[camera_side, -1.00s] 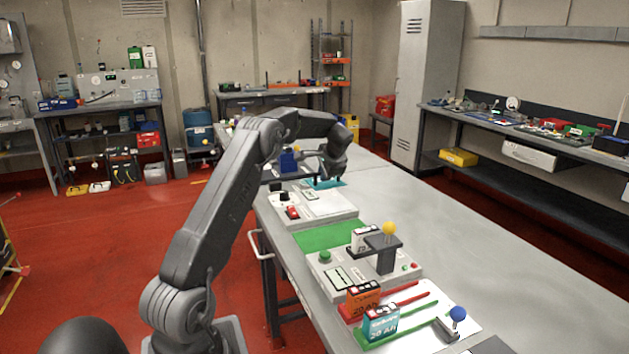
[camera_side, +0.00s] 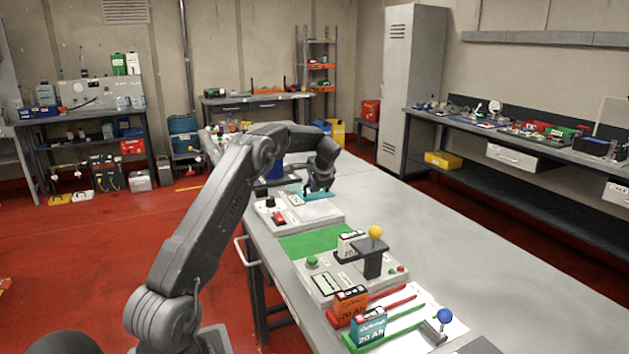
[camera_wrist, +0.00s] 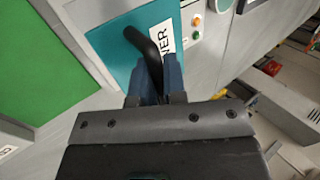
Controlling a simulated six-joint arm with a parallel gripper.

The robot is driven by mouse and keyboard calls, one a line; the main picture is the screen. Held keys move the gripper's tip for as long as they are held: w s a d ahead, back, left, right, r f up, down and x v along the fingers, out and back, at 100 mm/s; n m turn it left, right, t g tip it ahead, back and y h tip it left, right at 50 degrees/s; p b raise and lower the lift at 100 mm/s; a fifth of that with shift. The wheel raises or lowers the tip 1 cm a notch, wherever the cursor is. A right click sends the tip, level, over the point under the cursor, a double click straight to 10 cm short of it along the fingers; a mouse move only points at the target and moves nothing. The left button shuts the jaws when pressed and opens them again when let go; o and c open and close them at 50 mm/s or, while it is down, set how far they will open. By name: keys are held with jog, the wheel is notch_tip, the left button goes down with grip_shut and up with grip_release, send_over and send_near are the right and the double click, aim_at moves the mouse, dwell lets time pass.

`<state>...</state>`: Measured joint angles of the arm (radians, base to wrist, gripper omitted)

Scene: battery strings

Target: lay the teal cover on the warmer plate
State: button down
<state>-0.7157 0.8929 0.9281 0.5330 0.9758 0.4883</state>
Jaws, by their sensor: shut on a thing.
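The teal cover (camera_side: 318,193) is a flat plate with a dark upright handle. In the wrist view the cover (camera_wrist: 116,55) lies below my fingers and the black handle (camera_wrist: 142,42) stands up between them. My gripper (camera_wrist: 158,68) is shut on this handle. In the side view my gripper (camera_side: 318,182) holds the cover over the far end of the pale warmer unit (camera_side: 310,213), which has a black knob and a red switch. I cannot tell whether the cover touches it. The cover and gripper hide part of the warmer plate.
A green mat (camera_side: 316,246) lies in front of the warmer unit. Nearer stand a grey unit with a yellow-knobbed lever (camera_side: 374,250), orange and teal batteries (camera_side: 367,326) and a blue-knobbed lever (camera_side: 445,318). The bench's right side (camera_side: 430,230) is clear.

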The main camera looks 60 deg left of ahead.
aim_at(317, 197)
jog(key=shift+f, duration=3.05)
jog(key=shift+f, duration=0.25)
jog(key=c, duration=1.1)
grip_release()
jog(key=shift+d, duration=0.1)
jog(key=v, duration=1.3)
jog(key=shift+d+r, duration=0.15)
jog(key=shift+r, duration=0.2)
